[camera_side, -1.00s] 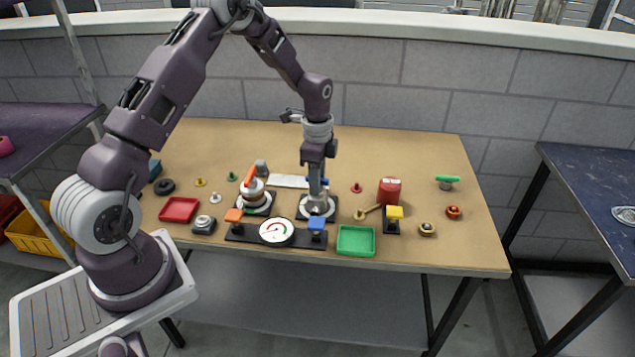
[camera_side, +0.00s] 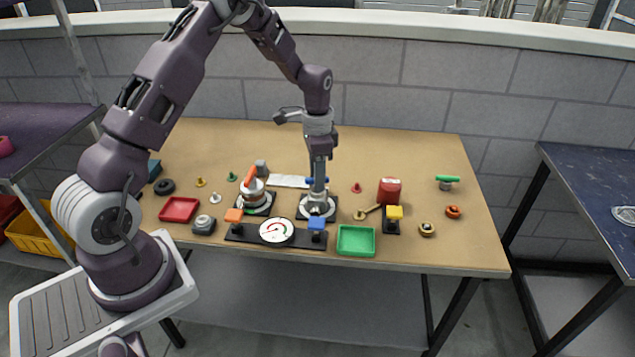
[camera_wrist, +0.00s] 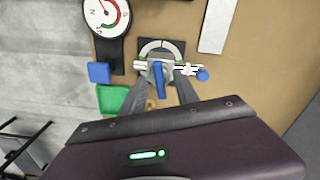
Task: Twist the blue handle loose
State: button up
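The blue handle (camera_wrist: 158,80) is a short bar over a grey fitting on a dark square base with a pale, green-edged dial (camera_wrist: 161,47). In the side view the handle (camera_side: 311,181) shows beside my fingers, partly hidden by them. My gripper (camera_side: 318,186) points down over the fitting (camera_side: 316,207). In the wrist view my grey fingers (camera_wrist: 162,86) lie on both sides of the handle. Whether they touch it is unclear.
A gauge (camera_side: 277,232) and blue block (camera_side: 317,223) stand in front. A green tray (camera_side: 356,240) is at front right. An orange-handled fitting (camera_side: 253,190) is to the left, a red can (camera_side: 389,190) to the right.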

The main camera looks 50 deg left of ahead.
jog(key=shift+r, duration=2.85)
jog(key=s+d+r+n+t, duration=0.1)
jog(key=s+d+r, duration=0.3)
jog(key=r, duration=0.4)
jog(key=s+d+r+n+t, duration=0.1)
jog(key=s+d+r, duration=0.35)
jog(key=r, duration=0.25)
jog(key=s+d+r+n+t, duration=0.1)
jog(key=s+d+r, duration=0.1)
jog(key=s, duration=0.8)
jog(key=s+d+r+n+t, duration=0.1)
jog(key=s+d+n+t, duration=0.1)
jog(key=s, duration=0.8)
jog(key=shift+d+r+t, duration=0.3)
jog(key=shift+d+r, duration=0.05)
jog(key=shift+d, duration=0.55)
